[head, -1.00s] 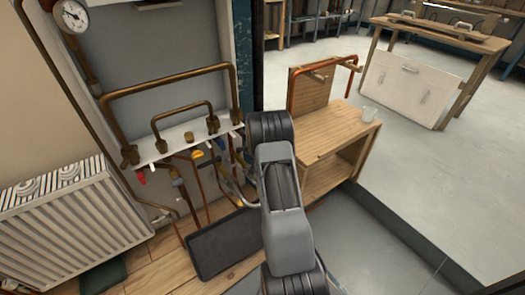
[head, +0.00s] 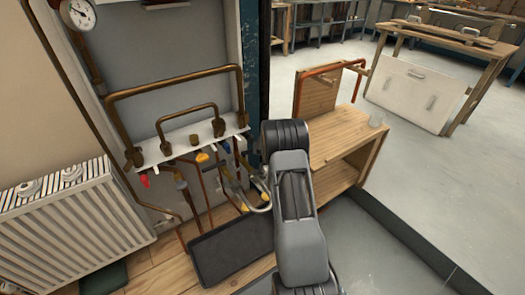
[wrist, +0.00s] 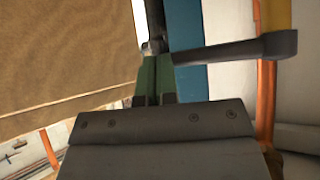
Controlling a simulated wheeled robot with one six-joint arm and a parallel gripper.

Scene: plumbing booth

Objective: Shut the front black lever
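In the wrist view a black lever (wrist: 235,48) runs almost level across the upper right. Its thick right end is by a yellow part and an orange-copper pipe. Its left end comes up to the right side of my gripper's green fingertips (wrist: 153,62). The fingers are side by side with almost no gap, and I see nothing held between them. Whether they touch the lever is not clear. In the head view my arm hides the gripper tips, and I cannot make out the black lever among the pipes and valves.
The white pipe bracket (head: 190,141) carries brown pipes on the left wall, beside a white radiator (head: 70,225). A dark tray (head: 232,246) lies below. A wooden bench (head: 345,135) stands right of my arm. Grey floor is open farther right.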

